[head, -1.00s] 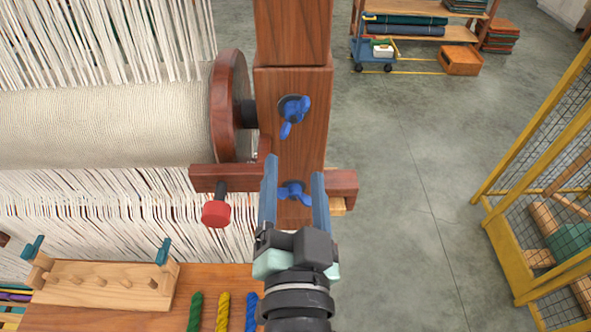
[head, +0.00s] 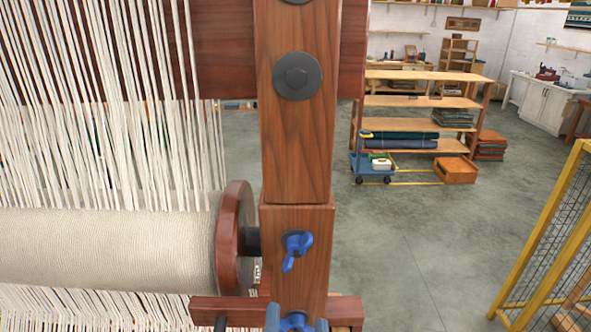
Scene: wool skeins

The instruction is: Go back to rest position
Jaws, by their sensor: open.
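Only the two fingertips of my gripper (head: 297,314) show, at the bottom edge of the head view. They stand apart, one on each side of the lower blue wing knob (head: 295,322) on the loom's wooden post (head: 297,150). Whether they touch the knob I cannot tell. The rest of my gripper and arm is below the frame. An upper blue wing knob (head: 297,248) sits higher on the post, clear of the fingers.
The loom's cloth roll (head: 105,248) and white warp threads (head: 110,110) fill the left. A yellow mesh cage (head: 545,240) stands at the right. Grey floor (head: 420,240) is open between. Shelves (head: 420,110) and a blue cart (head: 375,165) stand farther back.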

